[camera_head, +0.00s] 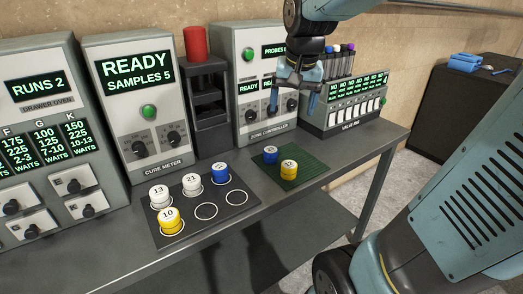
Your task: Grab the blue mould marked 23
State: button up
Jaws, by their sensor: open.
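Two blue moulds with white tops are in view. One blue mould (220,174) stands on the back right spot of the dark tray (238,203). The other blue mould (270,156) stands on the green mat (313,172), beside a yellow mould (289,170). The numbers on both blue tops are too small to read surely. My gripper (299,78) is open and empty, high in front of the zone controller, above and apart from the moulds on the mat.
White moulds marked 13 (159,198) and 21 (192,187) and a yellow mould marked 10 (171,223) share the tray. Two front spots are bare. The cure meter (140,110), the press with a red top (207,100) and the valve box (350,105) line the back.

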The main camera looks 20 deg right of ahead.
jog(key=w+f+m+g, duration=0.2)
jog(key=w+f+m, duration=0.15)
jog(key=w, duration=0.55)
jog(key=m+g, duration=0.1)
send_over(271, 149)
notch_tip(271, 149, down, 7)
notch_tip(271, 149, down, 14)
jog(key=shift+s+r, duration=0.1)
jog(key=shift+c, duration=0.4)
jog(key=c, duration=1.2)
